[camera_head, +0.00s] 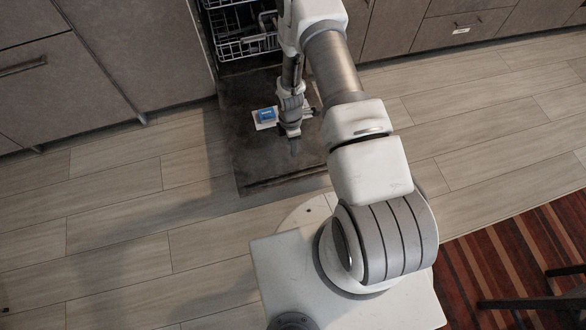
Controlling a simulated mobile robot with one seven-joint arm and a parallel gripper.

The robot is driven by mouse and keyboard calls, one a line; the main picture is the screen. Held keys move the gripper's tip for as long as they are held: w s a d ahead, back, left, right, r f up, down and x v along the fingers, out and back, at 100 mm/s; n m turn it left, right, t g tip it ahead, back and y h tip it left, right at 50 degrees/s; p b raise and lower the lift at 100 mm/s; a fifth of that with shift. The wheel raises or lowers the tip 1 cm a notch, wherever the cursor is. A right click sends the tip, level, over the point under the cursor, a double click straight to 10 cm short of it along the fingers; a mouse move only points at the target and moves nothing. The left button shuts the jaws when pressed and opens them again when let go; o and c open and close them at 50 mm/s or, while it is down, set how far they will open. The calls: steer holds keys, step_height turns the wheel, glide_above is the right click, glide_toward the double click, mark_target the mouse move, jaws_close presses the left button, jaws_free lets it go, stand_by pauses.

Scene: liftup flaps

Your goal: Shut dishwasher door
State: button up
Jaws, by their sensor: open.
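The dishwasher door (255,163) is folded down flat in front of the dishwasher, a dark panel just above the floor. Part of it is hidden behind my arm. The dishwasher's opening shows a wire rack (245,45) inside. My gripper (293,148) hangs over the door, pointing down, with its fingers small and partly hidden in this view. It is open and holds nothing that I can see. I cannot tell whether it touches the door.
Brown-grey cabinets with drawers stand left (165,65) and right (455,28) of the dishwasher. The wooden floor (120,215) is clear at the left. A striped rug (500,265) and dark furniture legs are at the lower right.

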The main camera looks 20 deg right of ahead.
mark_target(293, 171)
steer(key=f+b, duration=0.2)
steer(key=f, duration=0.3)
steer(key=f+b, duration=0.2)
steer(key=f, duration=0.4)
steer(key=s+f+b, duration=0.1)
steer(key=f+b, duration=0.1)
steer(key=f, duration=0.4)
steer(key=shift+s, duration=0.1)
steer(key=shift+r, duration=0.1)
jaws_close()
stand_by(0.6)
